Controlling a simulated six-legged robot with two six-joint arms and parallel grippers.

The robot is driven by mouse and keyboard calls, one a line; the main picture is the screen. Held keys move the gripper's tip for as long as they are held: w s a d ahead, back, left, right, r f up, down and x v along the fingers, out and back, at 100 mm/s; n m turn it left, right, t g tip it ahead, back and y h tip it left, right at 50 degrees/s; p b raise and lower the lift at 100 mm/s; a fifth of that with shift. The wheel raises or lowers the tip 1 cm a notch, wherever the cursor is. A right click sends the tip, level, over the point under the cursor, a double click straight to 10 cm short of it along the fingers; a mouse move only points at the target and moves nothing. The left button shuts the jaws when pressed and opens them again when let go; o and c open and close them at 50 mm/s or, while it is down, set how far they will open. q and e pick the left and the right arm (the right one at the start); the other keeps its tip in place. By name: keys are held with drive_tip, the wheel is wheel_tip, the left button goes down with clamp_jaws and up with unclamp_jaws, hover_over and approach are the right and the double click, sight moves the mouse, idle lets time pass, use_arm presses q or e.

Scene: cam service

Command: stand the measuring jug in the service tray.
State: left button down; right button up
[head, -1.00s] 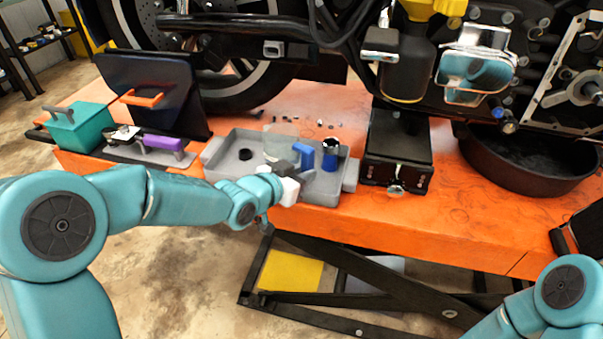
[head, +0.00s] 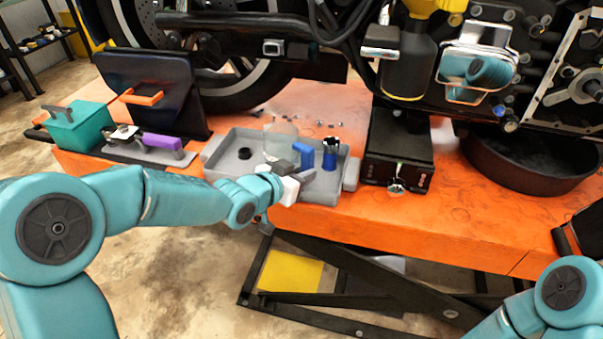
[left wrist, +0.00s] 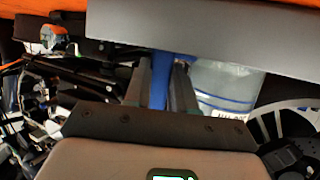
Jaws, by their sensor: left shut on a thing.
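The clear measuring jug (head: 281,139) with a blue handle (head: 304,153) is upright within the outline of the grey service tray (head: 227,145). My left gripper (head: 299,172) is shut on the jug's handle from the front right. In the left wrist view the blue handle (left wrist: 177,75) is between the fingers (left wrist: 162,88), and the clear jug body (left wrist: 225,84) with blue marks is beside them. Whether the jug's base touches the tray floor is hidden by the gripper.
A black ring (head: 244,153) and a blue cylinder (head: 329,155) are in the tray. A black jack-like block (head: 398,150) stands right of it, then a black round pan (head: 525,165). A teal box (head: 80,127) and purple-handled item (head: 162,142) are left. Small parts lie behind.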

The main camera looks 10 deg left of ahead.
use_arm(q)
drive_tip(key=shift+f+b, duration=0.55)
drive_tip(key=shift+b, duration=0.05)
idle(1.0)
drive_tip(key=c, duration=0.8)
unclamp_jaws()
drive_tip(key=shift+c, duration=0.2)
drive_tip(key=c, duration=0.4)
